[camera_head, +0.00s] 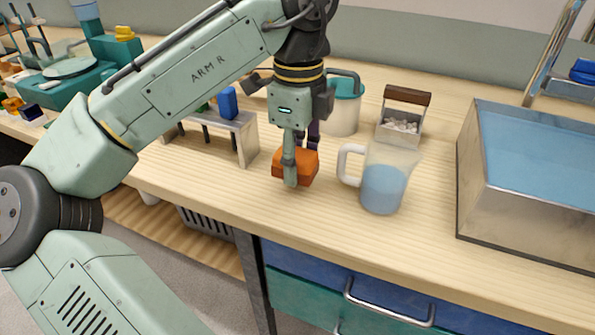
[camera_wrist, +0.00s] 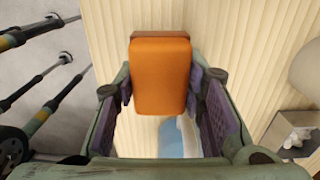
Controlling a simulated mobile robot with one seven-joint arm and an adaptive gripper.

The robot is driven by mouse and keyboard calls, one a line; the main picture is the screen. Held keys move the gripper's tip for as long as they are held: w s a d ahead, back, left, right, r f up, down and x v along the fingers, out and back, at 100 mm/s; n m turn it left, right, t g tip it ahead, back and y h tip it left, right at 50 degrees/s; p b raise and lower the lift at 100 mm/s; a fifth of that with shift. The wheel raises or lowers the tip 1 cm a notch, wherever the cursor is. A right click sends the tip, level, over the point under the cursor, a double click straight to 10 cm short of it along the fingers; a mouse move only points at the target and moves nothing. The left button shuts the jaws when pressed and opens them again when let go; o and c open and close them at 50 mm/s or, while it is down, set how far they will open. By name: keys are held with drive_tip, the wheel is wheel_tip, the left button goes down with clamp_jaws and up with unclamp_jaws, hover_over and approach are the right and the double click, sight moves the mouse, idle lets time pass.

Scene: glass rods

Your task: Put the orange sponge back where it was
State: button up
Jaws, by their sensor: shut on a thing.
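The orange sponge (camera_head: 306,168) is at the front of the light wooden bench, left of a clear jug. My gripper (camera_head: 300,160) is around it from above, and one finger covers part of the sponge in the head view. In the wrist view the orange sponge (camera_wrist: 161,75) sits between the purple-padded fingers of my gripper (camera_wrist: 165,110), and a brown layer shows at its far edge. My gripper is shut on the sponge. I cannot tell whether the sponge touches the bench top.
The clear jug (camera_head: 383,190) of blue liquid stands close on the right. A metal basin (camera_head: 490,205) of blue water is farther right. A small rack (camera_head: 243,135) stands left, and a white pot (camera_head: 343,112) and a caddy (camera_head: 399,128) stand behind. Bare bench (camera_head: 225,195) lies front left.

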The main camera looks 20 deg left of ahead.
sight(297, 189)
drive_tip(key=shift+w+f, duration=0.1)
drive_tip(key=shift+f, duration=1.65)
drive_tip(key=shift+f, duration=0.1)
drive_tip(key=o, duration=0.9)
drive_tip(key=shift+f, duration=0.1)
wheel_tip(297, 189, up, 12)
drive_tip(key=shift+r+p, duration=0.25)
drive_tip(key=shift+p, duration=0.45)
